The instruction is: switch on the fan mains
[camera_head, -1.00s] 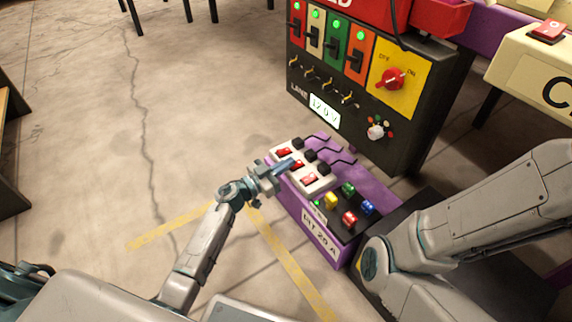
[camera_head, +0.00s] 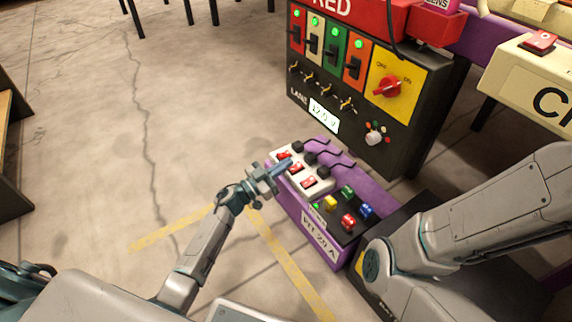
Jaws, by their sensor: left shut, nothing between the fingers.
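No label reading "fan" is legible. A white power strip (camera_head: 318,187) with several red rocker switches lies on the purple bench, with black plugs and cables along its far side. The rockers' on or off positions are too small to tell. My left gripper (camera_head: 286,164) is shut and empty at the strip's left side, its tips overlapping the rockers in view; I cannot tell if they touch. A red rotary knob (camera_head: 387,87) on a yellow plate marked OFF and ON is on the black panel behind. My right gripper is not in view.
The purple bench (camera_head: 371,188), labelled PIT 20 A, carries a black pad with red, yellow, green and blue pieces. The black panel (camera_head: 401,138) shows several green lights and a 12.0 V readout. A cream block with a red switch (camera_head: 540,40) stands at right.

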